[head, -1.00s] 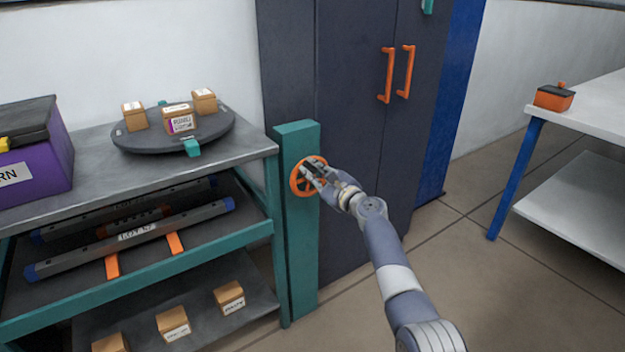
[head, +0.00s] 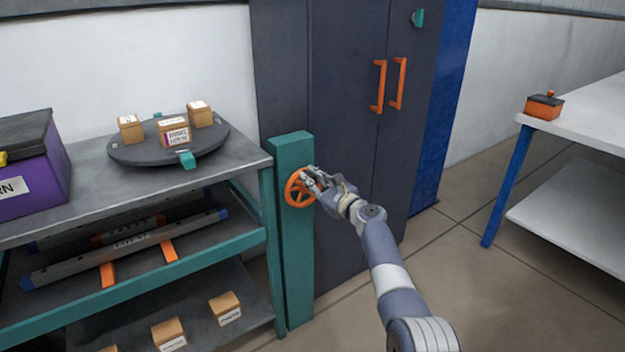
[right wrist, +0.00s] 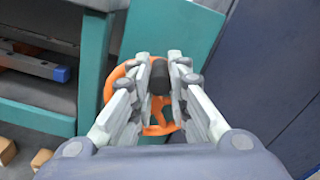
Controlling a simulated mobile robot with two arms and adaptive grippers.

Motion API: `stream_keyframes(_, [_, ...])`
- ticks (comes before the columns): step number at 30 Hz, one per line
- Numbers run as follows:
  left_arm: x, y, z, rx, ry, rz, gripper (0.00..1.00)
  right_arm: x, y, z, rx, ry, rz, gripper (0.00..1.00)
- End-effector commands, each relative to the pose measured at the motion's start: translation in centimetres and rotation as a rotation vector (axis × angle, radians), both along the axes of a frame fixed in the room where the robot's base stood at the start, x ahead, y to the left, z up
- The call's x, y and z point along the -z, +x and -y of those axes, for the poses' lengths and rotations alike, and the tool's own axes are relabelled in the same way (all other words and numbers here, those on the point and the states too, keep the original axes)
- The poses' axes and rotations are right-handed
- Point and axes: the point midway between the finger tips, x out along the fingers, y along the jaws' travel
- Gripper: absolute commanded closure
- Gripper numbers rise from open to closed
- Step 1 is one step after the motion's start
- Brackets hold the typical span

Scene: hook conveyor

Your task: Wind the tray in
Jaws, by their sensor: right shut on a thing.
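An orange handwheel (head: 298,191) is mounted on the front of a teal post (head: 293,250) beside the workbench. My right gripper (head: 310,178) is at the wheel's upper right side, shut on its dark handle knob. The right wrist view shows the black knob (right wrist: 159,76) between the two fingers, with the orange rim (right wrist: 112,88) behind. On the bench's middle level, a dark shelf surface (head: 205,238) carries long grey bars with blue ends (head: 125,248). I cannot tell for sure which part is the tray. My left gripper is out of view.
A round dark turntable (head: 205,147) with small boxes stands on the bench top (head: 90,190), near a purple bin (head: 30,185). A dark cabinet (head: 345,130) with orange handles stands behind the post. A white table (head: 580,120) is at right. The floor between is clear.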

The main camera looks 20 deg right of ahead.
Motion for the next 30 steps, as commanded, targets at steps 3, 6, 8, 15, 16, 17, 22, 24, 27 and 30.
stream_keyframes(3, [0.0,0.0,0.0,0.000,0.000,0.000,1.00,-0.2,0.1,0.2,0.006,-0.001,0.003,0.75])
stream_keyframes(6, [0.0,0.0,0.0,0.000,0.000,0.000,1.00,-0.1,0.0,0.2,0.005,-0.001,0.002,0.63])
stream_keyframes(8, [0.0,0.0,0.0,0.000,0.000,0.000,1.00,-0.1,0.0,0.2,0.004,-0.001,0.002,0.63])
stream_keyframes(15, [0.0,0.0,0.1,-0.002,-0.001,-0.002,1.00,0.0,0.0,0.1,0.002,-0.002,0.001,0.63])
stream_keyframes(16, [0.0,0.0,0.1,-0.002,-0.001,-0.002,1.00,0.0,-0.1,0.1,0.002,-0.002,0.001,0.63])
stream_keyframes(17, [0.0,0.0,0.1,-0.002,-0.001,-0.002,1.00,0.0,-0.1,0.2,0.002,-0.002,0.001,0.63])
stream_keyframes(22, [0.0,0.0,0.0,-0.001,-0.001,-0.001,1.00,0.1,-1.0,0.5,0.002,-0.004,0.001,0.63])
stream_keyframes(24, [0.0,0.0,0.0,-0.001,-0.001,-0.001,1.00,0.1,-1.7,0.7,0.002,-0.004,0.002,0.63])
stream_keyframes(27, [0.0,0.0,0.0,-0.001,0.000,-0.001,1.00,0.1,-2.7,1.1,0.003,-0.004,0.003,0.63])
stream_keyframes(30, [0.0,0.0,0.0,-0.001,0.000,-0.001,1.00,0.1,-3.9,1.6,0.003,-0.003,0.002,0.63])
